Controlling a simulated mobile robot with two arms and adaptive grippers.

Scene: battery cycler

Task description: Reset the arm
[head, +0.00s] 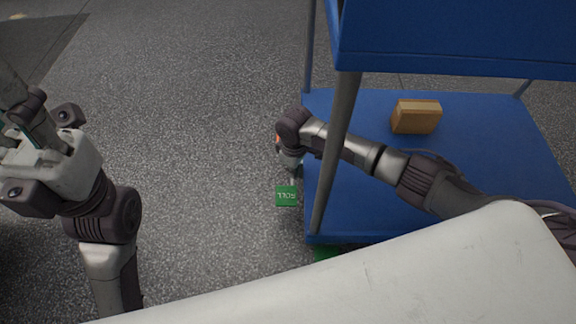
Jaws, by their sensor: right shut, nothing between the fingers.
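My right arm comes in from the right, over the lower shelf of a blue cart, and passes behind the cart's front left post. My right gripper (291,179) hangs past the shelf's left edge, pointing down. It is shut and empty, small and partly hidden by its own wrist. My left arm (108,262) stands upright at the left. My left gripper (22,118) is at the left picture edge, partly cut off, and its fingers do not show clearly.
The blue cart (540,170) has grey posts and an upper shelf (460,45). A tan box (415,117) stands on its lower shelf. A green block with white lettering (287,197) is just below the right gripper; contact is unclear. Grey floor (200,90) is open between my arms.

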